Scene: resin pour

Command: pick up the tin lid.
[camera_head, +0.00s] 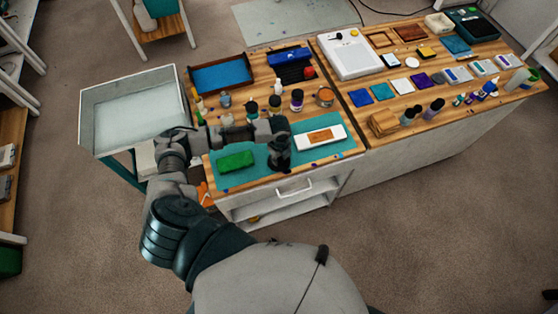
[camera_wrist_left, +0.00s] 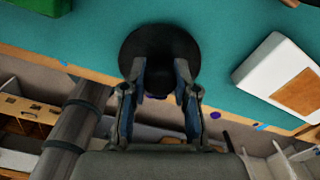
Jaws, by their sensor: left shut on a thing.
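The tin lid appears as a dark round disc (camera_wrist_left: 160,45) in the left wrist view, over the teal mat. My left gripper (camera_wrist_left: 161,78) has its two fingertips on the near part of this disc and is shut on it. In the head view the left gripper (camera_head: 280,155) points down above the mat, between a green block and a white tray. The lid is mostly hidden there by the dark gripper. I cannot tell whether the lid touches the mat or is slightly raised. My right gripper is in neither view.
The teal mat (camera_head: 260,174) bears the green block (camera_head: 236,161) at left and the white tray with a brown inset (camera_head: 320,136) at right. Several bottles and an orange-brown tin (camera_head: 325,97) stand behind. A drawer handle (camera_head: 294,187) is at the bench front.

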